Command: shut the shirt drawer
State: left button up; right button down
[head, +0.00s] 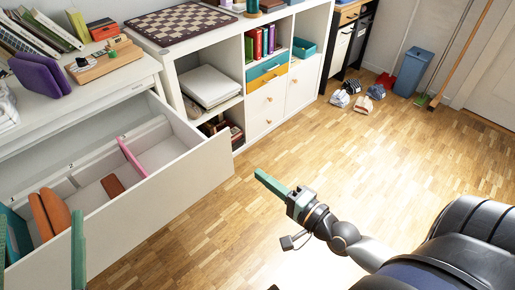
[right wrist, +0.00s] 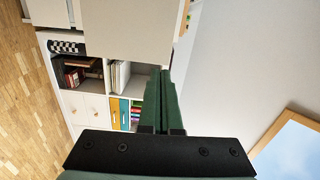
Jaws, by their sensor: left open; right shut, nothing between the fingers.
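The white drawer (head: 165,200) is pulled open from the white dresser (head: 125,72) at the left of the head view. Inside are folded orange-brown clothes (head: 52,214), a pink item (head: 131,157) and a small brown item (head: 112,186). My left gripper (head: 40,218) is open, its two green fingers at the bottom left, overlapping the drawer's near end in the picture; contact cannot be told. My right gripper (head: 262,177) is shut and empty, in front of the drawer and apart from its right end. Its closed green fingers also show in the right wrist view (right wrist: 165,78).
A white shelf unit (head: 235,60) with a chessboard (head: 181,23) on top stands right of the dresser. Books and a purple item (head: 40,76) lie on the dresser. Shoes (head: 352,93) and a blue bin (head: 412,72) stand farther back. The wooden floor (head: 330,150) is mostly clear.

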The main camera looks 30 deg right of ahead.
send_near(221, 140)
jog(key=shift+m, duration=0.3)
jog(key=x, duration=0.5)
jog(key=shift+w+a+b, duration=0.1)
jog(key=shift+w+b, duration=0.25)
jog(key=shift+b, duration=0.05)
pick_arm(q)
jog(key=shift+s+d+r+m+h, duration=0.2)
jog(key=shift+s+r+m+h, duration=0.65)
jog(key=shift+r+h, duration=0.25)
jog(key=shift+s+d+r+m+h, duration=0.2)
jog(key=shift+s+r+m+h, duration=0.6)
jog(key=shift+r+h, duration=0.25)
pick_arm(e)
jog(key=shift+w+a, duration=0.15)
jog(key=shift+w, duration=0.4)
